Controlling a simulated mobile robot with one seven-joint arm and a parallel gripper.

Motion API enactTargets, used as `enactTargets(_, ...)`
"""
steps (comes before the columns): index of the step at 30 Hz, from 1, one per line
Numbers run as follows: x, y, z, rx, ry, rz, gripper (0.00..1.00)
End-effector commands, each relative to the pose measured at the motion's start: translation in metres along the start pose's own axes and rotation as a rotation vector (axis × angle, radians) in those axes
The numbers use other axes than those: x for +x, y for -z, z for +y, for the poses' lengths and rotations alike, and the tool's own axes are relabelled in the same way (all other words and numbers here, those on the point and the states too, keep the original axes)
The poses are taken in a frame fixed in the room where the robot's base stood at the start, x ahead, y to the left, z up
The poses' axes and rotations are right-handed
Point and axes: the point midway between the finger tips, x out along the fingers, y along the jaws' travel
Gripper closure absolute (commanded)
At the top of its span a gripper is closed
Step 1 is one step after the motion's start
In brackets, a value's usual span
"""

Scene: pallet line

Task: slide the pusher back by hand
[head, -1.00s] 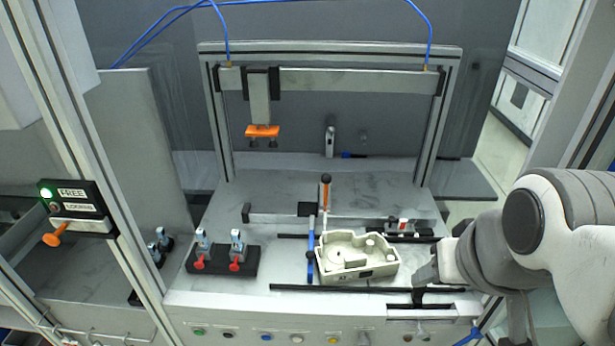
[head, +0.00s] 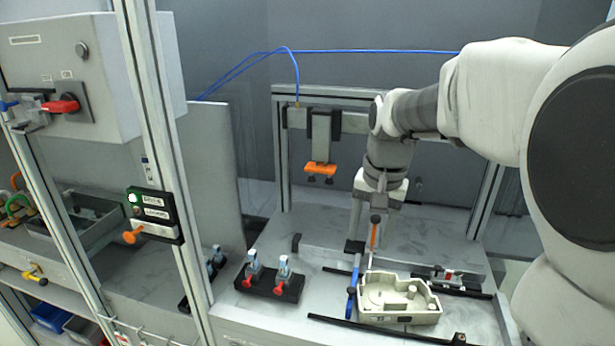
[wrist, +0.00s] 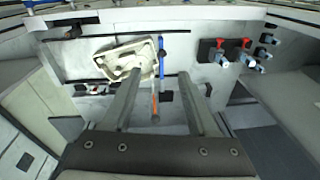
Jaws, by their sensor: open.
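The pusher has a blue bar (head: 353,288) and an upright orange lever (head: 373,236) with a dark knob on top. The bar lies along the left side of a cream housing (head: 398,312). In the wrist view the blue bar (wrist: 161,55) and the orange lever (wrist: 155,107) show between my two fingers. My gripper (head: 362,232) points down over the bench near the lever, its fingers apart and empty. It also shows open in the wrist view (wrist: 160,74). I cannot tell whether a finger touches the lever.
A press head with an orange plate (head: 320,169) hangs from the frame behind. A black block with two red-tipped clamps (head: 268,284) stands to the left. Black rails (head: 385,332) run in front of and beside the housing. A status panel (head: 153,214) is on the left post.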

Motion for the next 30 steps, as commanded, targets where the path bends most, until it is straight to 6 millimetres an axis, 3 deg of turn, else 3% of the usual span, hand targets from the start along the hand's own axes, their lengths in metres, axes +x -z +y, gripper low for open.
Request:
enactTargets(4,0.03,0.029,-0.015,0.074,-0.047,-0.054,0.41)
enactTargets(11,0.058,0.051,-0.025,0.136,-0.092,-0.089,0.41)
enactTargets(20,0.089,0.05,-0.024,0.146,-0.101,-0.097,0.41)
enactTargets(30,0.162,0.042,-0.016,0.145,-0.102,-0.098,0.41)
